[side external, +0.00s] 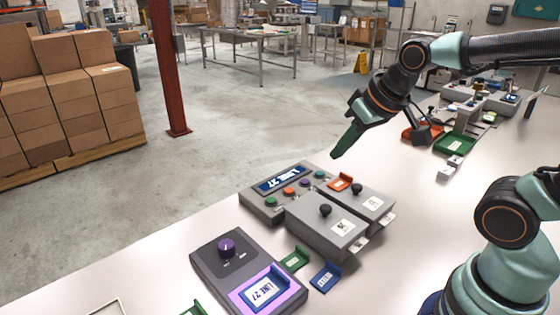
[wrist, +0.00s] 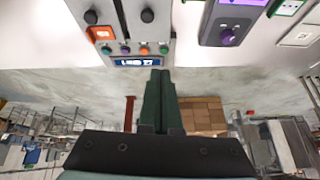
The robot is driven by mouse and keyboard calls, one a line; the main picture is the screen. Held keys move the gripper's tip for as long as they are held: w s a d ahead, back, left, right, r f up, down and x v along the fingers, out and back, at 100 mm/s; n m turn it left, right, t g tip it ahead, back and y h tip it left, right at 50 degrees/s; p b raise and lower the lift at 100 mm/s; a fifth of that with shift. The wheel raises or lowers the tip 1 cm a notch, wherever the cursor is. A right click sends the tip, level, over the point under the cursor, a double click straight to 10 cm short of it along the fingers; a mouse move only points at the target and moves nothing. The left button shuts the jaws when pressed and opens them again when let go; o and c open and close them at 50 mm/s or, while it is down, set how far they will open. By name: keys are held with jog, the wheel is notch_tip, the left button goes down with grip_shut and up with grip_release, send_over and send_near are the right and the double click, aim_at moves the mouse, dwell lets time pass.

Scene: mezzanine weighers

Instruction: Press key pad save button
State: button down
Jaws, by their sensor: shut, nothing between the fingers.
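The key pad (side external: 256,203) is a grey box with a display reading "LINE 27" (side external: 281,179) and a row of green (side external: 271,202), orange (side external: 289,191), purple (side external: 305,182) and teal (side external: 319,174) buttons. I cannot read which is save. My gripper (side external: 334,156), with dark green fingers, is shut and empty. It hangs tilted above the far right end of the key pad, apart from it. In the wrist view the fingertips (wrist: 160,72) appear just beyond the display (wrist: 135,62), and the button row, including the orange button (wrist: 144,50), is visible upside down.
Two grey boxes with black knobs (side external: 325,210) stand directly in front of the key pad, with an orange tag holder (side external: 340,183) beside them. A purple-knobbed unit (side external: 225,249) is at front left. Green (side external: 295,260) and blue (side external: 326,278) holders lie nearby. Bare table surrounds these.

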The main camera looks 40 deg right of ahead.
jog(key=w+f+m+t, duration=0.1)
jog(key=w+f+m, duration=0.3)
jog(key=w, duration=0.6)
jog(key=m+t, duration=0.2)
jog(key=m, duration=0.1)
send_over(273, 202)
notch_tip(273, 202, down, 6)
jog(key=shift+f, duration=0.2)
jog(key=shift+f, duration=4.3)
jog(key=shift+s+f, duration=0.1)
jog(key=shift+f, duration=0.3)
